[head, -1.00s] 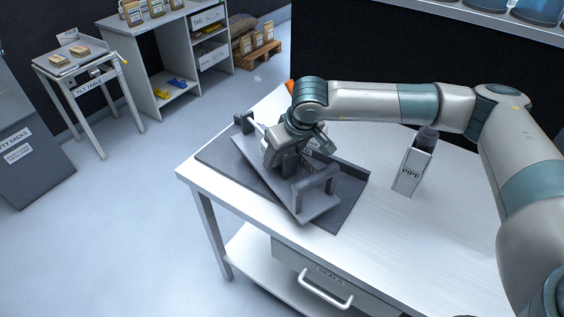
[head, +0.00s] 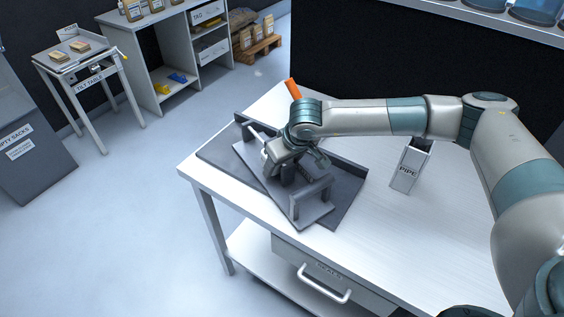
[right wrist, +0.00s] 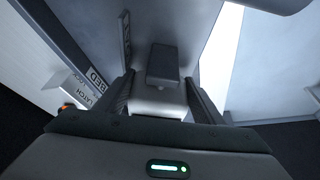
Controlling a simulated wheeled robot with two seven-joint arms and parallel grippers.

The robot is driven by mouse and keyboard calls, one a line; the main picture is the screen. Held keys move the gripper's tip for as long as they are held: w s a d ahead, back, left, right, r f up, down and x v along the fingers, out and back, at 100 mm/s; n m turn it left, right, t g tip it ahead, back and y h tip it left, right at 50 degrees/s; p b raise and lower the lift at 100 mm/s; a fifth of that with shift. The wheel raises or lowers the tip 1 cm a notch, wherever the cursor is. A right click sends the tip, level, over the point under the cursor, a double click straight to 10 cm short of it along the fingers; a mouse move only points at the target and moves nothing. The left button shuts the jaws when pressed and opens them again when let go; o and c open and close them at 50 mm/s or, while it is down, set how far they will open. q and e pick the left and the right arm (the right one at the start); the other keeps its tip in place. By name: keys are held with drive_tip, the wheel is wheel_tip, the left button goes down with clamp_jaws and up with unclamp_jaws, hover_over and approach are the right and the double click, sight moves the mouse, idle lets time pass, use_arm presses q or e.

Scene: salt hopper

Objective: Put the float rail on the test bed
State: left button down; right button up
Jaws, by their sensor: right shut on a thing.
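The float rail, a long grey plate with a bridge-like upright (head: 312,193) at its near end, is in my right gripper (head: 282,172). The test bed, a dark grey slab (head: 345,207), lies on the white table below it. In the head view the rail lies askew to the slab, and its near corner shows past the slab's front edge. I cannot tell whether rail and slab touch. In the right wrist view the fingers (right wrist: 162,105) are shut around a block of the rail (right wrist: 163,62). The hand hides the rail's middle. My left gripper is out of view.
A white PIPE holder (head: 407,170) stands right of the bed. An orange piece (head: 293,88) stands at the table's back edge. A BED label (right wrist: 97,77) shows in the right wrist view. The right part of the table is mostly clear.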

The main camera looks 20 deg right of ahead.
drive_tip(key=o, duration=1.5)
drive_tip(key=shift+r, duration=0.1)
